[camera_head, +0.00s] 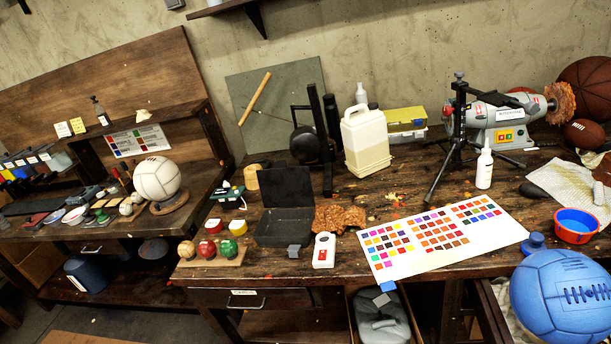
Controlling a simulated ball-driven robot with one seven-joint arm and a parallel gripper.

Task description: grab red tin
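A small red tin (213,227) stands near the front left of the wooden workbench (400,205). A similar small yellow-green tin (237,227) stands just right of it. In front of them is a wooden holder with several small balls, among them a red ball (206,250) and a green ball (229,248). A black open box (284,226) is to the right of the tins. My gripper does not show in this view, so its position relative to the red tin cannot be seen.
A colour chart sheet (400,262) covers the front middle of the bench. A white jug (366,143), a black stand (458,130) and a bench grinder (503,122) stand behind. A second bench (60,228) is at left.

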